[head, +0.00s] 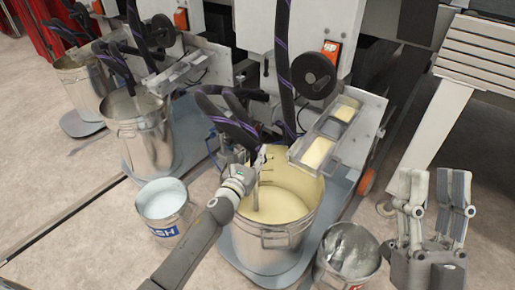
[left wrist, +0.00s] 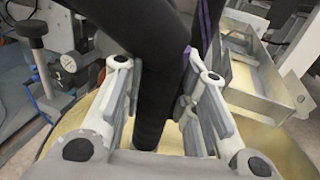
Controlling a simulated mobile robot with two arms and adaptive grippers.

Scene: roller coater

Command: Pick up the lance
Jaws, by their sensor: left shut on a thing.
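The lance appears as a thick black tube (left wrist: 155,100) with purple stripes nearby in the left wrist view. It passes between the fingers of my left gripper (left wrist: 160,80), which is shut on it. In the head view my left gripper (head: 261,163) is over the large metal bucket (head: 270,254) of cream-coloured liquid, near the black and purple hoses (head: 234,128). My right gripper (head: 434,190) is open and empty, at the right of the head view.
A small white-filled bucket (head: 166,212) stands left of the large one, and a small grey bucket (head: 347,255) stands right. Another metal bucket (head: 149,148) is further left. The coater trough (head: 333,126) and black handwheel (head: 314,76) are behind.

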